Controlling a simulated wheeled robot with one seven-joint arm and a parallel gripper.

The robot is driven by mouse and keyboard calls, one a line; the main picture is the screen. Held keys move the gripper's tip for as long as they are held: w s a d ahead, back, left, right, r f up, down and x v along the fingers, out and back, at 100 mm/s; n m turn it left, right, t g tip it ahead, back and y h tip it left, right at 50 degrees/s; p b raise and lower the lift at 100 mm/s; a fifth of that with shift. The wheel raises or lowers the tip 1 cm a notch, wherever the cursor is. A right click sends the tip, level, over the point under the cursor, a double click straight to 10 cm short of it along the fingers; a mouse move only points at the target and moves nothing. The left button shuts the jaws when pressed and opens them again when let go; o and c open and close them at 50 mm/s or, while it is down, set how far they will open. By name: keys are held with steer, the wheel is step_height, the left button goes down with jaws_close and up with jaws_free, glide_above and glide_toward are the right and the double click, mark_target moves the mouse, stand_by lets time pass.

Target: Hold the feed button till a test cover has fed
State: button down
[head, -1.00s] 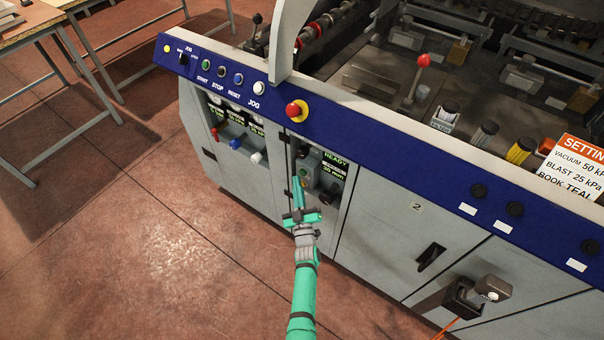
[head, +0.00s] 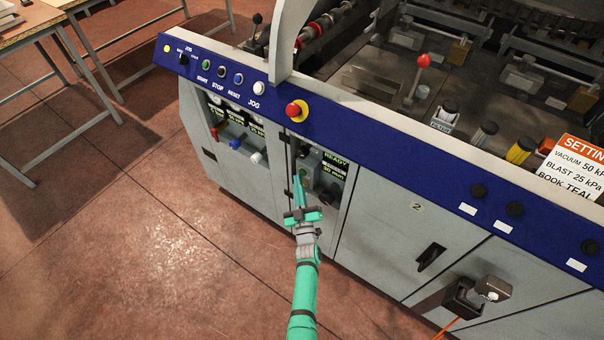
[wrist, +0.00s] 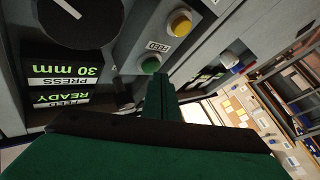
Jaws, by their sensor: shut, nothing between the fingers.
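My gripper (head: 298,178) is shut and empty, its fingers pointing into an open recess in the machine's front. In the wrist view, upside down, its fingertips (wrist: 161,78) are close beside a green button (wrist: 150,65) on a grey control box. I cannot tell whether they touch it. A FEED label (wrist: 158,46) lies between the green button and a yellow button (wrist: 180,22). The display (wrist: 62,85) reads FEED READY and PRESS 30 mm. It also shows beside the box in the head view (head: 335,164). No cover can be made out.
A large black dial (wrist: 78,18) is beside the buttons. A red stop button (head: 293,109) sits on the blue panel above the recess. A closed cabinet door (head: 385,235) stands to the right. Open floor (head: 180,250) lies to the left, with tables farther back.

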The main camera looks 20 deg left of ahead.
steer(key=shift+w+d, duration=0.1)
steer(key=shift+w, duration=0.15)
steer(key=shift+s, duration=0.1)
steer(key=shift+w+d, duration=0.1)
steer(key=shift+w, duration=0.35)
stand_by(2.0)
steer(key=shift+s, duration=0.1)
steer(key=shift+s+a, duration=0.3)
steer(key=shift+s, duration=0.45)
steer(key=shift+s+a, duration=0.3)
steer(key=shift+s, duration=0.5)
steer(key=shift+s+a, duration=0.3)
steer(key=shift+s, duration=0.5)
steer(key=shift+s+a, duration=0.3)
steer(key=shift+s, duration=0.5)
